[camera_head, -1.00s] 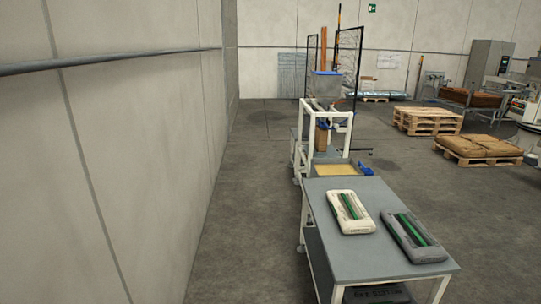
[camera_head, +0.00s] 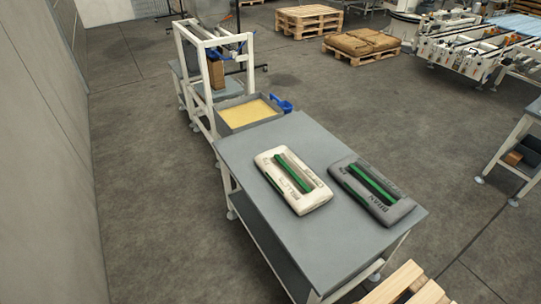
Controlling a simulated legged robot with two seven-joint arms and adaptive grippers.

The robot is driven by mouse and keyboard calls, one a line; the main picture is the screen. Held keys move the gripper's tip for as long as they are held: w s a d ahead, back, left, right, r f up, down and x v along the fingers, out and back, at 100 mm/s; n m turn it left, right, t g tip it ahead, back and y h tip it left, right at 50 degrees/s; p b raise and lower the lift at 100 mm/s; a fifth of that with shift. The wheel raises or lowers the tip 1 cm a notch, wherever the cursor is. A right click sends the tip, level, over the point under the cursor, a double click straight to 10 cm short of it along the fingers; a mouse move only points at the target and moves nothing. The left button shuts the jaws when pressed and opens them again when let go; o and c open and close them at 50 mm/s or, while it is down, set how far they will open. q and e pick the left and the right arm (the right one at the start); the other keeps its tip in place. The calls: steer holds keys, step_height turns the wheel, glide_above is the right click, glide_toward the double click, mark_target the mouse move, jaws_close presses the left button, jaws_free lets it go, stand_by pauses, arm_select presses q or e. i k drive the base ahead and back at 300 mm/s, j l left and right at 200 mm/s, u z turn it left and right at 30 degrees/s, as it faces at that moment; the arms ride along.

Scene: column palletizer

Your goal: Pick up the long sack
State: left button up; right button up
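Two sacks lie flat on a grey table in the head view. The left one is a white sack (camera_head: 306,200) with green stripes and dark print. The right one is a dark grey sack (camera_head: 398,212), also with green stripes. They lie side by side with a narrow gap of bare table between them. They look similar in length; I cannot tell for certain which is the long sack. Neither of my grippers shows in the view, and nothing touches the sacks.
The table (camera_head: 330,254) has a lower shelf and free room at its front. Behind it stand a tray of yellow material (camera_head: 222,131) and a white frame (camera_head: 204,74). A wooden pallet (camera_head: 428,292) sits at the bottom right. Open floor lies left of the table.

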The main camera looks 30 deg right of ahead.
mark_target(303, 192)
steer(key=i+z, duration=0.15)
steer(key=i, duration=0.45)
steer(key=i+j+z, duration=0.2)
steer(key=i, duration=0.4)
steer(key=i+j+z, duration=0.15)
steer(key=i, duration=0.45)
